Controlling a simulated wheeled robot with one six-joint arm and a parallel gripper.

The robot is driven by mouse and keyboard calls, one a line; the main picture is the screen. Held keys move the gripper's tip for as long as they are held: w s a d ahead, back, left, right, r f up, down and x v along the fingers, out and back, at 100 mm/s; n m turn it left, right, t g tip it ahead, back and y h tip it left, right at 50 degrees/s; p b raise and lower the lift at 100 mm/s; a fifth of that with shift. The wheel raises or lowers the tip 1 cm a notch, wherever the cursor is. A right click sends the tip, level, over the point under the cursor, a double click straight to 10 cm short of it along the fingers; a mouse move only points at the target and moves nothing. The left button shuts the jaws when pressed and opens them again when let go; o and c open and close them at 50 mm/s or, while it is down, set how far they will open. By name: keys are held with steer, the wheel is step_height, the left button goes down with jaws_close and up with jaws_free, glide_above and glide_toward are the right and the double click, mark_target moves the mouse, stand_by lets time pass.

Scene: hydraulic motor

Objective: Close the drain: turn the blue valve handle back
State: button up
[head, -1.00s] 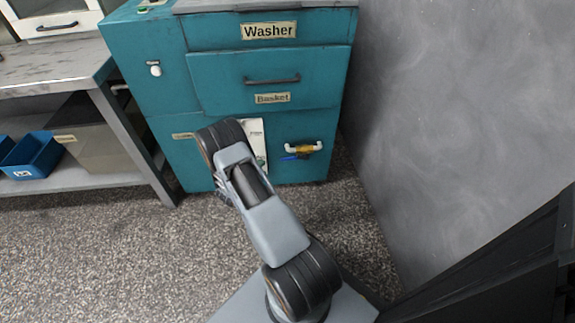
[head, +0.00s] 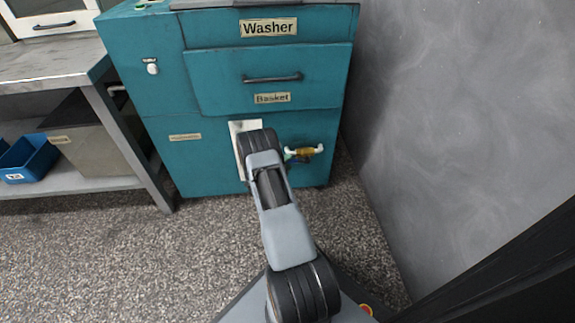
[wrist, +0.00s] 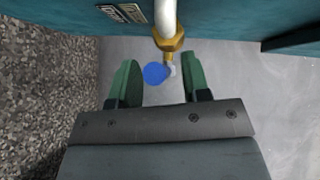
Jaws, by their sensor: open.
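The blue valve handle (wrist: 156,73) shows in the wrist view just below the brass valve body (wrist: 170,44) on a white pipe (wrist: 164,14). My gripper (wrist: 160,80) is open, with one green finger on each side of the handle. The handle appears between the fingertips with gaps on both sides; contact is not visible. In the head view the brass valve (head: 306,152) sticks out low on the right of the teal washer (head: 165,90). A green fingertip of my gripper (head: 289,154) shows beside it. The handle is mostly hidden there.
A grey wall (head: 440,130) stands close on the right of the washer. A metal table (head: 50,70) with a blue bin (head: 28,158) on its shelf is on the left. The basket drawer (head: 270,80) above the valve is shut. Speckled floor in front is clear.

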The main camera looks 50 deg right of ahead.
steer(key=shift+d, duration=0.6)
jaws_close()
steer(key=shift+a+f, duration=0.1)
